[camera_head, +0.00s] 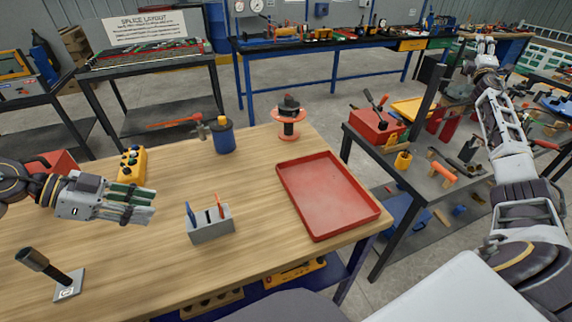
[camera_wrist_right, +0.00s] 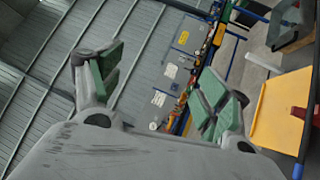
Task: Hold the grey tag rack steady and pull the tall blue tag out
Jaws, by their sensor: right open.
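The grey tag rack (camera_head: 211,228) stands on the wooden workbench, near the front and left of the red tray. The tall blue tag (camera_head: 191,215) stands upright at its left end, and a red-orange tag (camera_head: 220,206) stands toward its right. My left gripper (camera_head: 152,204) is left of the rack, apart from it, with its fingers pointing right toward it; its opening is unclear. My right gripper (camera_head: 485,43) is raised far off at the upper right, away from the rack. In the right wrist view, my right gripper (camera_wrist_right: 165,85) is open and empty, its green pads wide apart.
The red tray (camera_head: 325,197) lies to the right of the rack. A blue canister (camera_head: 223,137), a red spool (camera_head: 288,121) and a yellow button box (camera_head: 132,165) stand behind it. A dark-handled tool on a plate (camera_head: 68,284) is at front left. Wood around the rack is clear.

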